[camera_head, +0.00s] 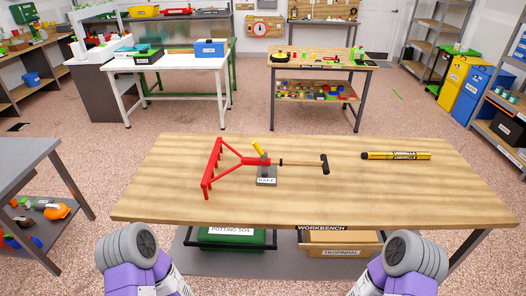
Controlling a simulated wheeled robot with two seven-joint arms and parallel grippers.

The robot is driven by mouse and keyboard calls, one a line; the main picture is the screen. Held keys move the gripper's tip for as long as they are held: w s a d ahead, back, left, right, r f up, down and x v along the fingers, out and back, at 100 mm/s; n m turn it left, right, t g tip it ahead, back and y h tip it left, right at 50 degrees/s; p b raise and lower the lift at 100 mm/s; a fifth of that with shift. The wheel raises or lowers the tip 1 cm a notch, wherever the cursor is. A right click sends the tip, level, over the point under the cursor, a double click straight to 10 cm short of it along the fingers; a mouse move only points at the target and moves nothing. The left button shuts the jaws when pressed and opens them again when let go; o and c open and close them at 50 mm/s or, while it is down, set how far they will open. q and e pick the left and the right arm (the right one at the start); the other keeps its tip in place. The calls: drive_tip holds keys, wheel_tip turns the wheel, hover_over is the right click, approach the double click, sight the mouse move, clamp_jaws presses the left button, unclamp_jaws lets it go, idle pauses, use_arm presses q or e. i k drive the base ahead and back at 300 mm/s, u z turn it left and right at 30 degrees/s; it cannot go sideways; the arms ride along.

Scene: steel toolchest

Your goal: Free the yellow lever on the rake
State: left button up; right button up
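The rake lies across the wooden workbench, with a red head (213,165) at left and red struts running to a grey clamp (264,160). A short yellow lever (257,147) sticks up from the clamp, tilted to the left. A thin shaft (300,163) runs right from the clamp to a black T-shaped handle (325,164). A small grey plate (266,181) with a white label sits at the clamp's near side. Whether the lever is stuck cannot be told. Only links of my two arms show at the bottom edge; neither gripper is in view.
A yellow cylinder (396,156) with dark lettering lies on the wooden workbench (420,195) at right. The rest of the top is clear. A potting soil bin (230,239) and a labelled box (340,245) stand under it. A grey table (20,160) stands at left.

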sight(263, 155)
drive_tip(key=z, duration=0.25)
drive_tip(key=k, duration=0.3)
drive_tip(key=z, duration=1)
drive_tip(key=i, duration=0.25)
drive_tip(key=u, duration=1.4)
drive_tip(key=i, duration=0.8)
drive_tip(key=u, duration=0.9)
